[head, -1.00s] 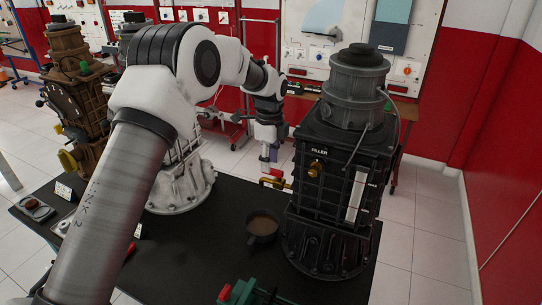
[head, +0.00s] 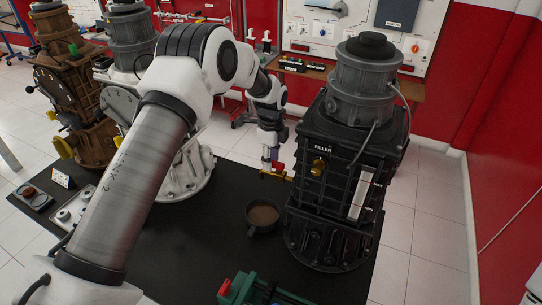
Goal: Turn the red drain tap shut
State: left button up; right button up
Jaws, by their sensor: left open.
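The red drain tap (head: 278,167) is a small red handle on a brass pipe (head: 274,174) that sticks out from the left side of the black engine unit (head: 330,190). My left gripper (head: 270,157) is at the tap, pointing down, with its fingertips just behind and left of the red handle. It is open. At this size I cannot tell whether the fingers touch the handle. A dark cup of brown liquid (head: 263,215) stands on the table below the tap. My right gripper is not in view.
A grey engine unit (head: 185,175) stands left, partly hidden by my left arm, with a brown one (head: 85,100) beyond. A green tool with a red end (head: 245,290) lies at the front. The black table (head: 205,235) is clear around the cup.

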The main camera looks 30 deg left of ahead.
pick_arm(q)
jog(key=shift+s+d+r, duration=0.15)
jog(key=shift+s+r, duration=0.05)
grip_shut()
jog(key=shift+n, duration=0.3)
jog(key=shift+s+d+f+n, duration=0.1)
jog(key=shift+s+d+n, duration=0.4)
jog(key=shift+n, duration=2.4)
jog(key=shift+s+d+r+n, duration=0.1)
jog(key=shift+s+d+n, duration=0.4)
jog(key=shift+n, duration=2.4)
jog(key=shift+s+d+f+n, duration=0.1)
jog(key=shift+s+d+n, duration=0.4)
jog(key=shift+n, duration=2.4)
jog(key=shift+d, duration=0.1)
grip_release()
jog(key=shift+w, duration=0.1)
